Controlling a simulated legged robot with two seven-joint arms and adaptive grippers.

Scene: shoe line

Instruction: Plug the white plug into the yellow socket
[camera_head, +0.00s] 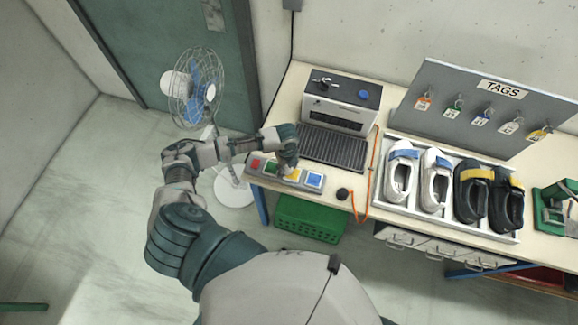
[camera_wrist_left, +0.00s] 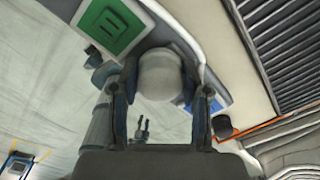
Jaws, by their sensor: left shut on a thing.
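A grey socket strip with red, green, yellow and blue sockets lies along the left front edge of the table. The yellow socket (camera_head: 292,175) shows partly in the head view, just by my left gripper (camera_head: 287,165). In the left wrist view my left gripper (camera_wrist_left: 158,105) is shut on the white plug (camera_wrist_left: 160,75), a rounded white body between its two fingers. The plug covers the part of the strip beyond the green socket (camera_wrist_left: 112,28), so I cannot tell whether it touches the yellow socket. My right gripper is not in view.
A black-and-white machine (camera_head: 342,103) with a dark ribbed belt (camera_head: 333,148) stands behind the strip. An orange cable (camera_head: 372,165) and a black knob (camera_head: 342,194) are to the right. A shoe tray (camera_head: 440,214) lies further right. A fan (camera_head: 196,90) stands on the left.

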